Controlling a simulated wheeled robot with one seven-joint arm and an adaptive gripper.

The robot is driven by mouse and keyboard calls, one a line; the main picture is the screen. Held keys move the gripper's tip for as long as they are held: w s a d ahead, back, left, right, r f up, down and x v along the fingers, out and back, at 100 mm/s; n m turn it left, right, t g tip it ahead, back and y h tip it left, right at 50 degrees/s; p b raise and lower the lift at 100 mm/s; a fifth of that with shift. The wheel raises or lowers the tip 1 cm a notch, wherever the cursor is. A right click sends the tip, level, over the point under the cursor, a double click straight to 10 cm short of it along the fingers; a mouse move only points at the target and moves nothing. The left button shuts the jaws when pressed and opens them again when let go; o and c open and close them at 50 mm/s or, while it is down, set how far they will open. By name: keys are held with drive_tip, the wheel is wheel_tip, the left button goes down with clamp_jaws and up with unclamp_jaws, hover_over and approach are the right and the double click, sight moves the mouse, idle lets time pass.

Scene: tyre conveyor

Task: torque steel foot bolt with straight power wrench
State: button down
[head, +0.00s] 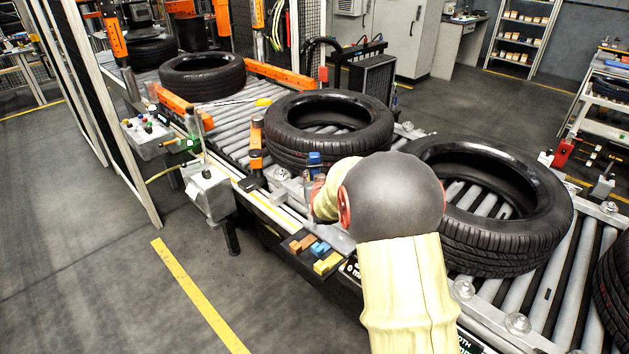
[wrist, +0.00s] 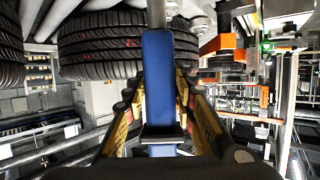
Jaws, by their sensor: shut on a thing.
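The straight power wrench (wrist: 158,80) is a long blue body with a grey shaft at its upper end in the wrist view. My gripper (wrist: 158,88) is shut on it, with a yellow-and-black finger on each side. In the head view a small blue part of the wrench (head: 314,158) shows beside the middle tyre, above the conveyor's near edge. My arm hides most of the gripper there. Round steel bolt heads (head: 463,290) sit on plates along the conveyor's near rail. I cannot tell which one is the foot bolt, nor whether the wrench touches a bolt.
Black tyres lie on the roller conveyor (head: 590,262), including a middle one (head: 330,122) and a right one (head: 490,200) close to my arm. A dark tray with coloured blocks (head: 318,250) is at the near edge. A grey box (head: 208,192) stands left of it. The left floor is clear.

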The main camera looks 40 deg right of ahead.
sight(315, 166)
drive_tip(key=shift+w+d+r+p, duration=0.1)
drive_tip(key=shift+r+p, duration=0.4)
drive_tip(key=shift+r, duration=0.95)
drive_tip(key=shift+w+r+p, duration=0.1)
drive_tip(key=shift+r+p, duration=0.4)
drive_tip(key=shift+r, duration=0.9)
drive_tip(key=shift+s+f, duration=0.1)
drive_tip(key=shift+s, duration=0.05)
